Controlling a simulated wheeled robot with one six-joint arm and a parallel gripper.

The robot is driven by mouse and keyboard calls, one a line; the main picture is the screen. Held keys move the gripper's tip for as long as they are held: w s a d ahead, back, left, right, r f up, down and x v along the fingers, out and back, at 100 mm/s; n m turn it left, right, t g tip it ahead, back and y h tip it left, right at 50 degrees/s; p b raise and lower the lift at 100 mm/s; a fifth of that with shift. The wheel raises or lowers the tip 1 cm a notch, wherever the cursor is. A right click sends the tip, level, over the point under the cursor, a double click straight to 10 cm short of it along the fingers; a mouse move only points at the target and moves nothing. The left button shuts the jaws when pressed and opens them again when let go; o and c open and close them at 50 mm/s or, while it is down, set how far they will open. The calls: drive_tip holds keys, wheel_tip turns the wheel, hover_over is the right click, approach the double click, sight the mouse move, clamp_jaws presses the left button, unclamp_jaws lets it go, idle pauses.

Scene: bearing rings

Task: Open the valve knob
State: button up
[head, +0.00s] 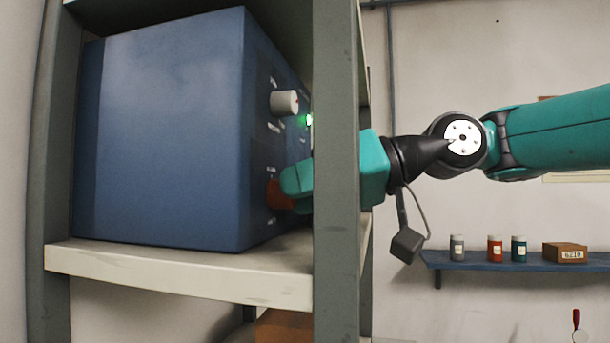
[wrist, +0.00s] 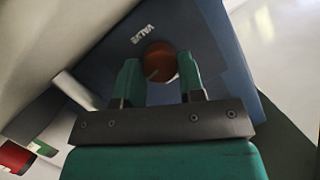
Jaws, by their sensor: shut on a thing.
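The valve knob (wrist: 160,61) is a round orange-red knob on the blue box's panel, under a white "VALVE" label, with a pale line on its face. In the head view the knob (head: 277,194) shows low on the right side of the blue box (head: 165,130), partly hidden by my gripper. My gripper (head: 296,182) reaches in behind the shelf post. In the wrist view its two green fingers (wrist: 160,80) stand on either side of the knob and are shut on it.
The box stands on a pale shelf board (head: 180,272). A grey shelf post (head: 336,170) stands in front of my gripper. A white knob (head: 284,102) and a green light (head: 309,120) are higher on the panel. A wall shelf (head: 500,263) holds jars and a small box.

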drive_tip(key=shift+f+m+g+p, duration=0.15)
drive_tip(key=shift+m+g+p, duration=0.15)
drive_tip(key=shift+m, duration=0.1)
idle(0.4)
drive_tip(key=o, duration=0.9)
drive_tip(key=shift+o, duration=0.2)
